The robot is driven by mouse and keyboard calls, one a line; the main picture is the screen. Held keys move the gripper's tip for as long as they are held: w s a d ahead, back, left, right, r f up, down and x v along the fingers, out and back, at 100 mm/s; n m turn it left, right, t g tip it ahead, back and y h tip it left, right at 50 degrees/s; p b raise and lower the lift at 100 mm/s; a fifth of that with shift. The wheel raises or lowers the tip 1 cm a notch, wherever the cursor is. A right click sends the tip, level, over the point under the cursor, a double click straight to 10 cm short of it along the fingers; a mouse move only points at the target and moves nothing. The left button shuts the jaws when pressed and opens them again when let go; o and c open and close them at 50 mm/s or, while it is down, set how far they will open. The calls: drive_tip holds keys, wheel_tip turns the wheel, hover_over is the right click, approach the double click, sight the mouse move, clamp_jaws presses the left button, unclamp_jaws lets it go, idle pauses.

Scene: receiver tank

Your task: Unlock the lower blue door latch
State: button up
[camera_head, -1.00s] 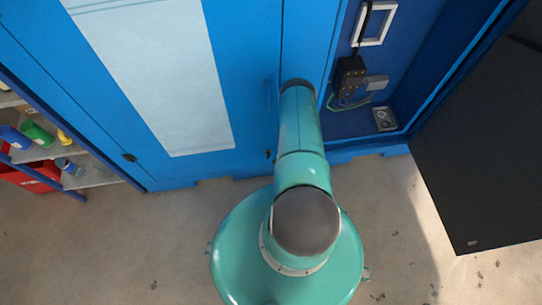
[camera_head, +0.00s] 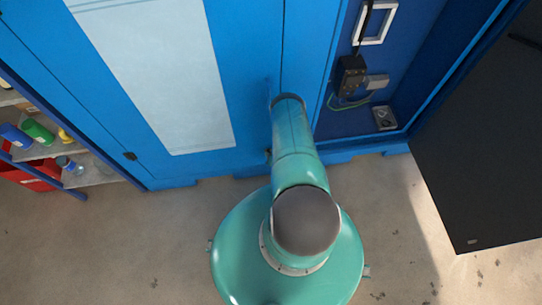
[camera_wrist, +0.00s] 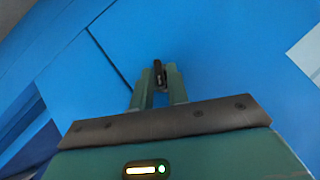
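In the wrist view, a small black latch (camera_wrist: 158,74) sticks out from the blue door face (camera_wrist: 225,60). My gripper (camera_wrist: 158,84) points at it. The two green fingers stand apart, one on each side of the latch, with blue showing through the gap between them. I cannot tell whether either finger touches the latch. In the head view, my teal arm reaches to the blue door (camera_head: 242,60), and my gripper is hidden behind it. A small dark fitting shows just left of the arm, low on the door, too small to make out.
Right of the door is an open blue compartment with a black electrical box (camera_head: 350,76) and a white frame (camera_head: 375,22). A dark panel (camera_head: 480,160) stands at the right. Shelves (camera_head: 95,173) with bottles are at the left. The concrete floor (camera_head: 120,245) in front is clear.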

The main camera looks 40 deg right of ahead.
clamp_jaws()
drive_tip(key=shift+w+a+r+n+g+h, duration=0.1)
drive_tip(key=shift+a+n+g+h, duration=0.05)
drive_tip(key=shift+n+g+h, duration=0.65)
drive_tip(key=shift+w+a+n+g+h, duration=0.15)
drive_tip(key=shift+n+g+h, duration=0.4)
drive_tip(key=shift+h, duration=0.45)
drive_tip(key=o, duration=0.6)
unclamp_jaws()
drive_tip(key=shift+o, duration=0.2)
drive_tip(key=v, duration=1.3)
drive_tip(key=shift+s+a+r, duration=0.15)
drive_tip(key=shift+a+r, duration=0.1)
drive_tip(key=shift+r, duration=0.05)
